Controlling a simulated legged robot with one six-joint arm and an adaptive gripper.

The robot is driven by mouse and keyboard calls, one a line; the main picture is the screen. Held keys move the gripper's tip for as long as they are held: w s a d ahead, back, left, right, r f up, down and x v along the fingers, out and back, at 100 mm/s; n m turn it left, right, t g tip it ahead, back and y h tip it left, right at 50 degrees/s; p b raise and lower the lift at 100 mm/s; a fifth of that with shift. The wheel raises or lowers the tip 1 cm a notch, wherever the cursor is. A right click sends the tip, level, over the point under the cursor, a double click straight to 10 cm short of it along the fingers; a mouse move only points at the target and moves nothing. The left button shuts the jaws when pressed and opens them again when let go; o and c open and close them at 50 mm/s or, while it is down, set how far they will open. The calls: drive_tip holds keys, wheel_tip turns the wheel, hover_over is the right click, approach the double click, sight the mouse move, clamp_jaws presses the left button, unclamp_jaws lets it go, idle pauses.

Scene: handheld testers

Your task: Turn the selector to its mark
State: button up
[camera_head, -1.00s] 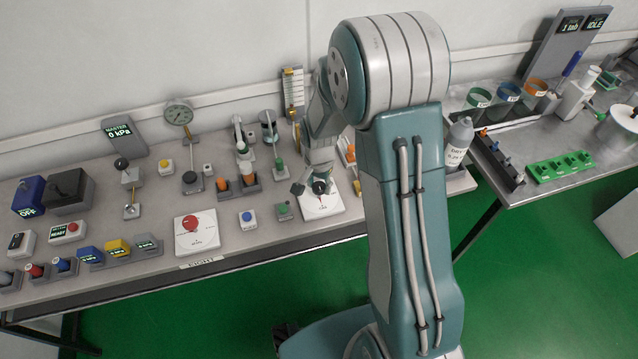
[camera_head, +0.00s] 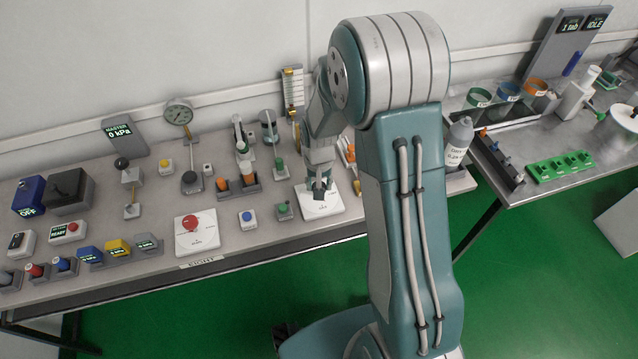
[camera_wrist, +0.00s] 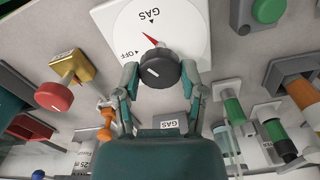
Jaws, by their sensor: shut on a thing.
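The selector is a round black knob (camera_wrist: 160,69) with a white line, on a white plate (camera_wrist: 110,18) marked GAS and OFF. A red pointer at the knob's edge lies between the two marks, close to GAS. The wrist view shows the plate upside down. My gripper (camera_wrist: 161,76) has its fingers on opposite sides of the knob and is shut on it. In the head view my gripper (camera_head: 320,187) is low over the white plate (camera_head: 322,208) and hides the knob.
Orange and green-handled parts (camera_head: 279,165) stand close behind. The bench front edge is near.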

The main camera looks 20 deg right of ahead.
drive_tip(key=n, duration=1.4)
drive_tip(key=shift+n, duration=0.4)
drive_tip(key=n, duration=1.1)
drive_tip(key=shift+n, duration=1.9)
